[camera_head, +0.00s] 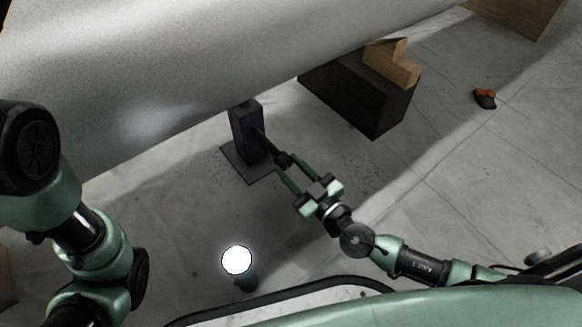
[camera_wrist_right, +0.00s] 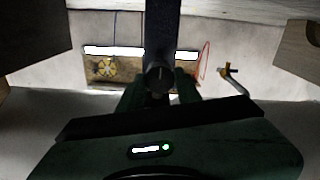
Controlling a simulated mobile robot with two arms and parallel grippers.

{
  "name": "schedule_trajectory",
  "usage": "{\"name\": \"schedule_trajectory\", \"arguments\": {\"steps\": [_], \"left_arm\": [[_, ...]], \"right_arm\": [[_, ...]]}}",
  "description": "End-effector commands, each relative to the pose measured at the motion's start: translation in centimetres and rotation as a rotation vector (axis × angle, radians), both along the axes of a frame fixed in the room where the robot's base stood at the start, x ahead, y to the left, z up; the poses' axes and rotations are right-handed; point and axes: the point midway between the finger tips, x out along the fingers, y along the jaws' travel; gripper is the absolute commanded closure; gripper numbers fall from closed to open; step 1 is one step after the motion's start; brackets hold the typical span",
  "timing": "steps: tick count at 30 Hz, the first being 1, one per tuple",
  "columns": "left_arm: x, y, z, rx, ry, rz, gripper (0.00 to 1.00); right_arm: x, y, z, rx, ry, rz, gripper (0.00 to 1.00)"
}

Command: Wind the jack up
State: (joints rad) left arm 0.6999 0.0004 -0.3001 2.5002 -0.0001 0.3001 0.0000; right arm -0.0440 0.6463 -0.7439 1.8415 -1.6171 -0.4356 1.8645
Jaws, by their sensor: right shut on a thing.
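The dark jack (camera_head: 246,130) stands upright on a flat square base plate (camera_head: 237,167), close under the edge of a large pale panel. A dark crank handle (camera_head: 264,141) slants from the jack towards my right gripper. My right gripper (camera_head: 284,166) is shut on the handle's near end. In the right wrist view the dark bar (camera_wrist_right: 162,40) comes down between the fingers of the right gripper (camera_wrist_right: 160,90), with a rounded end at the fingers. My left arm shows at the left, but its gripper is out of view.
The pale panel (camera_head: 190,70) hangs low over the jack. A dark block (camera_head: 355,100) with a wooden piece (camera_head: 392,65) on it stands right of the jack. A glowing white lamp (camera_head: 237,260) stands on the near floor. A small orange-and-black object (camera_head: 484,98) lies far right.

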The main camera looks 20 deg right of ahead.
Motion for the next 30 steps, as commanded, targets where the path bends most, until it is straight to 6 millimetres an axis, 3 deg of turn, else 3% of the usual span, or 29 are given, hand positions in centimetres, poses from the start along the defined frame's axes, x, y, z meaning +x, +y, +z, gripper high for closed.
{"name": "schedule_trajectory", "arguments": {"steps": [12,13,15,25,30], "left_arm": [[0.0,0.0,0.0,0.0,0.0,0.0,1.0],[0.0,0.0,0.0,0.0,0.0,0.0,1.0],[0.0,0.0,0.0,0.0,0.0,0.0,1.0],[0.0,0.0,0.0,0.0,0.0,0.0,1.0],[0.0,0.0,0.2,0.0,0.0,0.0,1.0]], "right_arm": [[-0.1,-0.1,-0.2,0.004,0.007,-0.001,1.0],[-0.1,-0.1,-0.2,0.004,0.007,-0.001,0.64],[-0.1,-0.1,-0.2,0.004,0.006,-0.001,0.45],[-0.1,-0.1,-0.1,0.004,0.004,0.0,0.45],[-1.9,-0.8,-0.2,0.001,0.007,0.001,0.45]]}}
